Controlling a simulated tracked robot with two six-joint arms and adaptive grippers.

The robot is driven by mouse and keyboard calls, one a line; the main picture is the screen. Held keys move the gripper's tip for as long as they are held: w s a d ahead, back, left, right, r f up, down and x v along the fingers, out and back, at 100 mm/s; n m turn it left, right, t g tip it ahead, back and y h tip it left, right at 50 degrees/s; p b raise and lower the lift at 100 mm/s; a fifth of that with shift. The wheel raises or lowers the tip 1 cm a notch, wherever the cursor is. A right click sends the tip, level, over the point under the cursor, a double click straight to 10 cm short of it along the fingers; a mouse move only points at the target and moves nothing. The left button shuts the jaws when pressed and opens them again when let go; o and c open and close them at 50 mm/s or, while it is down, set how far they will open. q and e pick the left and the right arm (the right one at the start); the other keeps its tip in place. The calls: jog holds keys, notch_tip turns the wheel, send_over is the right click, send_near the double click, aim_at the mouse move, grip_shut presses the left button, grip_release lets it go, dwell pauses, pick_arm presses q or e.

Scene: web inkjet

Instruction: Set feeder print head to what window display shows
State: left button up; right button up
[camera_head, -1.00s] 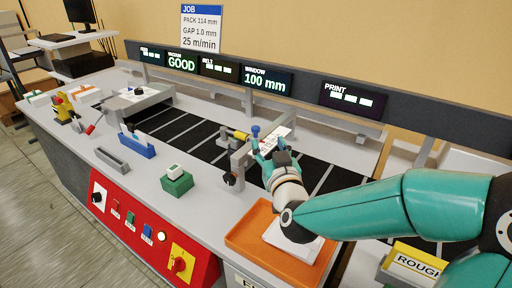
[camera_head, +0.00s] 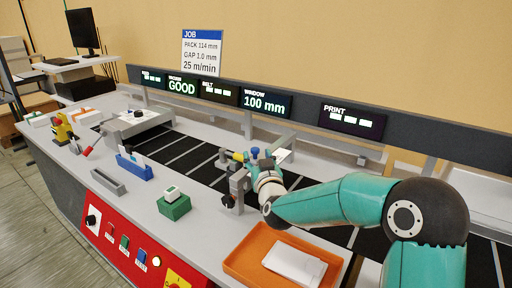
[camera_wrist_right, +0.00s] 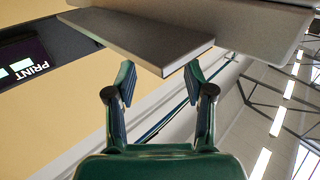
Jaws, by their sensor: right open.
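The window display (camera_head: 265,102) on the dark rail reads 100 mm. A grey bracket assembly with a black knob, probably the feeder print head (camera_head: 237,185), stands at the near edge of the black belt. Yellow and blue knobs show at its top. My right gripper (camera_head: 262,163) is right beside this assembly and partly hides it; I cannot tell if they touch. In the right wrist view the gripper (camera_wrist_right: 162,82) has its two fingers apart, with a grey slab (camera_wrist_right: 150,38) just beyond the fingertips. My left gripper is not in view.
An orange tray (camera_head: 237,262) with white sheets lies below my right arm. A green block (camera_head: 174,208) and a blue holder (camera_head: 135,168) stand on the bench to the left. The red control panel (camera_head: 108,218) is along the front. The print display (camera_head: 351,118) shows dashes.

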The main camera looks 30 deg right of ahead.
aim_at(256, 152)
jog(key=shift+p+x, duration=0.35)
jog(key=shift+x, duration=2.05)
grip_shut()
